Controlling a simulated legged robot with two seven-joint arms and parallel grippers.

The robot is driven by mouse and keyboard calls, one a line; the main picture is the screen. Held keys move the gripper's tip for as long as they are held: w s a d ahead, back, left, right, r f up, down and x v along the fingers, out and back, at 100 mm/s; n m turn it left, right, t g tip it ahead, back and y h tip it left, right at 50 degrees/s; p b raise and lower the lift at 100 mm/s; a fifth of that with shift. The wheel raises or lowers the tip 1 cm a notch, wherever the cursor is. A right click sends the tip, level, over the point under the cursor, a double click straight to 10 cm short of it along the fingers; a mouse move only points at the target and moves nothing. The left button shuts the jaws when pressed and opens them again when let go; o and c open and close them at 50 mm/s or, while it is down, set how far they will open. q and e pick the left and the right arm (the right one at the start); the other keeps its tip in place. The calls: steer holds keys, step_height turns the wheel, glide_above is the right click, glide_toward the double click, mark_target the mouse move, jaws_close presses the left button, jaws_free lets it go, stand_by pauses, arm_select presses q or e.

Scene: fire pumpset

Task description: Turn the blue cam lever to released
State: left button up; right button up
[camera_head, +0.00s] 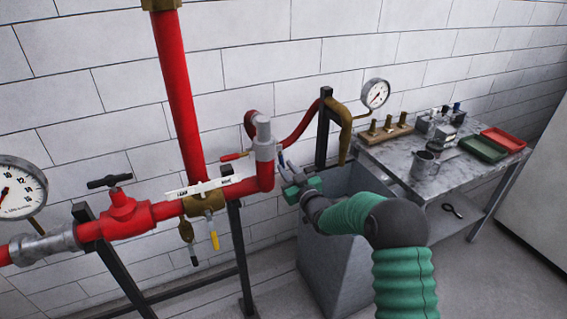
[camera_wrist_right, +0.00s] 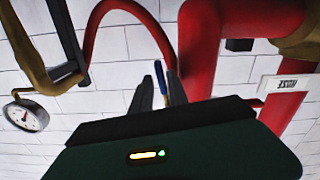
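The blue cam lever (camera_wrist_right: 160,78) shows in the right wrist view as a thin blue handle with a metal lower part, in the gap between my fingers. In the head view it is too small to make out clearly beside the grey coupling (camera_head: 264,138) on the red pipe. My right gripper (camera_head: 288,166), with a green body, is just right of that coupling. Its two dark fingers (camera_wrist_right: 158,88) stand apart, one on each side of the lever in the picture, with gaps visible. I cannot tell how deep the lever sits between them. My left gripper is out of view.
A red hose (camera_head: 300,130) arches behind the coupling to a brass elbow (camera_head: 338,112) and a gauge (camera_head: 375,93). A red valve (camera_head: 124,212) and yellow handle (camera_head: 214,238) are left. A grey tank (camera_head: 340,255) stands below my gripper; a workbench (camera_head: 395,152) is right.

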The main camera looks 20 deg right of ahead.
steer(key=shift+w, duration=1.35)
steer(key=shift+a, duration=0.1)
jaws_close()
